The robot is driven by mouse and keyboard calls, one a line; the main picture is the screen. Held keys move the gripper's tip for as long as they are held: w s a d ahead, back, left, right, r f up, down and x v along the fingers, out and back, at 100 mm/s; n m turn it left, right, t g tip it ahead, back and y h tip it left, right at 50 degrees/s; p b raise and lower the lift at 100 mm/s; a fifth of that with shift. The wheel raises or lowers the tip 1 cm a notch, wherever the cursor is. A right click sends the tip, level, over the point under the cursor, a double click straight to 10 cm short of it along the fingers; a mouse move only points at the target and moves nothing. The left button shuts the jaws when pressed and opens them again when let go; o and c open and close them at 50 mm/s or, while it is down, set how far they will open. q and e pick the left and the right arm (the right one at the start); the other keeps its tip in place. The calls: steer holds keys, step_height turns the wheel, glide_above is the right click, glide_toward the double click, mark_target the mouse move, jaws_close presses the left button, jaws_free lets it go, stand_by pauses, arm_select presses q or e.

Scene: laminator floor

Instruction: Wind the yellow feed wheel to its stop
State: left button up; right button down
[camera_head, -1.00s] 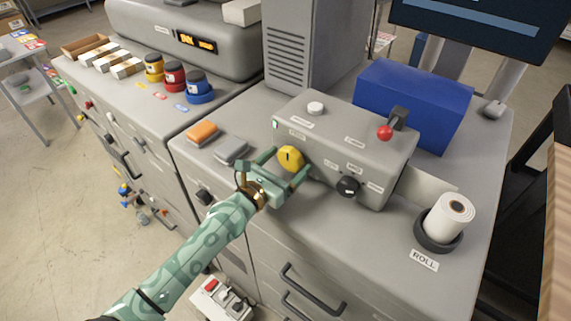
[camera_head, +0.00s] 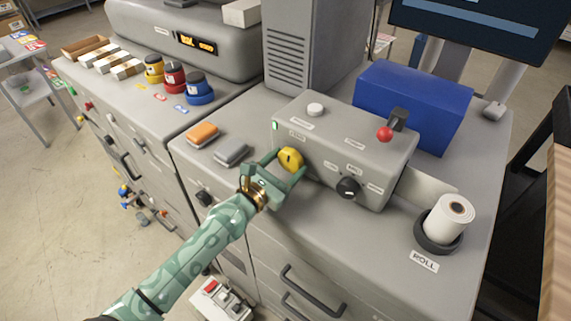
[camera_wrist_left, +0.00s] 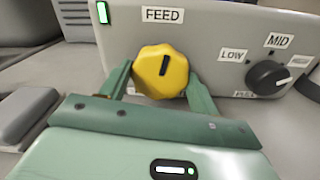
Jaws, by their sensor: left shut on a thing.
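The yellow feed wheel (camera_head: 291,159) is on the front face of the grey control box (camera_head: 330,140), at its left end. It also shows in the left wrist view (camera_wrist_left: 161,72) under a FEED label, with a dark slot mark standing nearly upright, leaning slightly right. My left gripper (camera_head: 287,166) reaches it from the front; in the left wrist view its fingers (camera_wrist_left: 160,82) are shut on the wheel, one at each side. A lit green lamp (camera_wrist_left: 102,13) is up and left of the wheel. My right gripper is not in view.
A black selector knob (camera_head: 348,187) sits right of the wheel on the same face. A red-tipped lever (camera_head: 385,132) and a white button (camera_head: 315,109) are on top. Orange (camera_head: 202,133) and grey (camera_head: 231,151) blocks lie left. A white roll (camera_head: 450,216) stands right.

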arm_select(q)
steer(key=m, duration=0.4)
steer(key=shift+m, duration=0.4)
stand_by(0.4)
steer(key=o, duration=1)
steer(key=shift+c, duration=0.2)
steer(key=v, duration=1.6)
steer(key=shift+s, duration=0.2)
steer(key=shift+a, duration=0.15)
steer(key=shift+c, duration=0.2)
